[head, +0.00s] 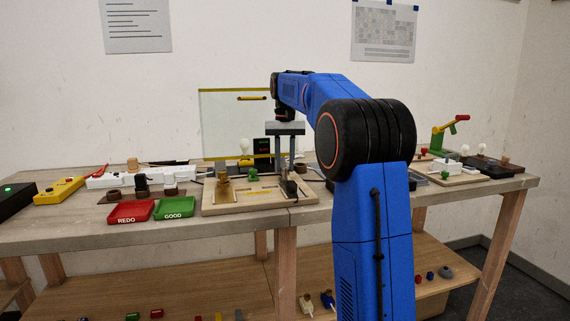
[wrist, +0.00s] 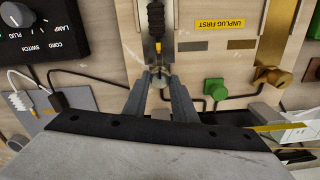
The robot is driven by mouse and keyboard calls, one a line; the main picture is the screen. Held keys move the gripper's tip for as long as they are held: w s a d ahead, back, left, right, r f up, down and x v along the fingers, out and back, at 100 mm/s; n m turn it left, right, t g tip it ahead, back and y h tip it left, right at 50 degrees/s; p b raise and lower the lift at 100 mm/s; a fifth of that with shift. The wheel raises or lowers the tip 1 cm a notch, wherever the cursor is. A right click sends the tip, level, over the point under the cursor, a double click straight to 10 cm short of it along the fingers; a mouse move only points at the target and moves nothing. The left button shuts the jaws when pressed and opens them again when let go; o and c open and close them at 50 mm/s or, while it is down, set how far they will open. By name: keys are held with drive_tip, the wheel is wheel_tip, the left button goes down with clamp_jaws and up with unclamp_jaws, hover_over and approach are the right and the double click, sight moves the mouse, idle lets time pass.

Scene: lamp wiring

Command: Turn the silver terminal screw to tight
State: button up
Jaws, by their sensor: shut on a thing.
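My gripper (wrist: 161,78) points down at the wooden wiring board (head: 240,206). In the wrist view, its two grey fingers are closed around a small silver piece, which looks like the silver terminal screw (wrist: 160,82). The fingers hide much of the screw, and I cannot tell how far it is turned. In the head view, my gripper (head: 284,172) is over the right part of the board, and the screw cannot be made out there.
A black ribbed part (wrist: 156,16) lies just beyond the fingertips. A green knob (wrist: 215,88) and a brass knob (wrist: 280,77) stand to the right. A black box with a dial (wrist: 38,32) is at the left. Red (head: 131,211) and green (head: 174,208) trays sit left of the board.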

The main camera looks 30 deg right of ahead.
drive_tip(key=o, duration=1)
drive_tip(key=shift+o, duration=0.2)
wheel_tip(320, 180, up, 7)
drive_tip(key=shift+r, duration=0.25)
